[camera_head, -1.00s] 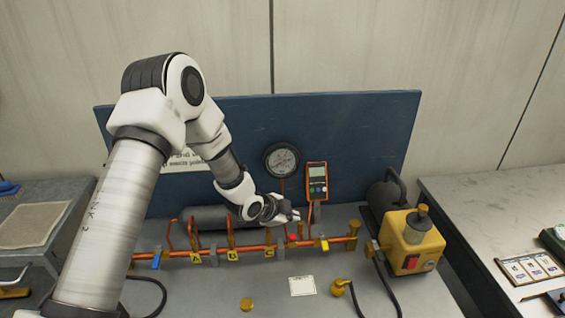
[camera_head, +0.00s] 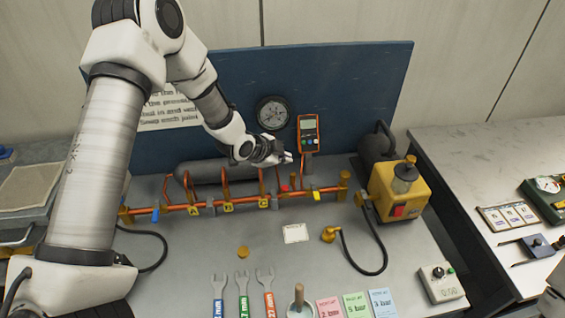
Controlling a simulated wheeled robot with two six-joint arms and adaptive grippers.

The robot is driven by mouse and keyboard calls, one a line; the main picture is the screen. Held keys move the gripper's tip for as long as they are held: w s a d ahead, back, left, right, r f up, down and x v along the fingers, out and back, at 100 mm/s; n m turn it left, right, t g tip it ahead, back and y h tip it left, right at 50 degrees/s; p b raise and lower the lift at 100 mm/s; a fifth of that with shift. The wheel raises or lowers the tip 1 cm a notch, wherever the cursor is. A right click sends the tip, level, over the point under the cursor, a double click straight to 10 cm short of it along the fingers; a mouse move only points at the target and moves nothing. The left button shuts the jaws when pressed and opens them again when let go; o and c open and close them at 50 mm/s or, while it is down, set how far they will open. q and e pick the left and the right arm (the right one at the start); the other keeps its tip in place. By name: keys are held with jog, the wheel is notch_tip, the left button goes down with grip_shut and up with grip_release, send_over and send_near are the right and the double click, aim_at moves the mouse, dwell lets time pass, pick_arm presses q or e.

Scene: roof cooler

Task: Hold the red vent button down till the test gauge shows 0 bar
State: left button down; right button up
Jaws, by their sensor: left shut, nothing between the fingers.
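The red vent button (camera_head: 284,188) is a small red spot on the copper pipe run, right of the yellow tags. My left gripper (camera_head: 288,158) is shut and empty, a little above and behind the button in the picture, apart from it. The round dark test gauge (camera_head: 272,113) is on the blue back panel; its needle and reading are too small to make out. My right gripper is not in view.
An orange meter (camera_head: 308,133) is on the panel right of the gauge. A yellow pump (camera_head: 396,190) stands right of the pipes. Wrenches (camera_head: 242,295) and coloured cards (camera_head: 355,306) lie at the front. The bench middle is mostly clear.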

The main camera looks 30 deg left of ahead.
aim_at(284, 189)
pick_arm(q)
notch_tip(284, 189, down, 9)
jog(key=b, duration=0.6)
jog(key=shift+r, duration=0.15)
jog(key=shift+f+b, duration=0.25)
jog(key=shift+b, duration=0.15)
dwell(0.9)
jog(key=shift+f, duration=0.4)
jog(key=shift+s+f+b, duration=0.1)
jog(key=shift+f+b, duration=0.45)
jog(key=shift+b, duration=0.05)
dwell(4.5)
